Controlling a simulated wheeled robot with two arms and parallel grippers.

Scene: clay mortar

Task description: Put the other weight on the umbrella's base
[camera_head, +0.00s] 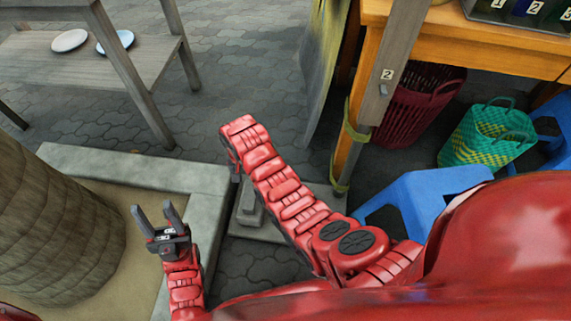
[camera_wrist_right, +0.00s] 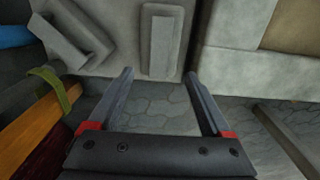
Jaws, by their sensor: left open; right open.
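A grey slab, seemingly the umbrella's base, lies on the paving in the head view (camera_head: 259,230), partly hidden by my right arm. A grey block, seemingly a weight, shows beside the arm (camera_head: 248,205). In the right wrist view, a pale upright-edged block (camera_wrist_right: 162,42) is just beyond the fingertips, and another grey block (camera_wrist_right: 66,42) is to its left. I cannot tell which is the other weight. My right gripper (camera_wrist_right: 159,74) is open and empty, apart from both blocks; the arm hides it in the head view.
A stone-edged planter (camera_head: 135,168) with a thick trunk (camera_head: 50,230) is at left. A wooden pole (camera_head: 385,90) is strapped to the orange table's leg. Baskets (camera_head: 487,137) and a blue stool (camera_head: 425,195) stand at right.

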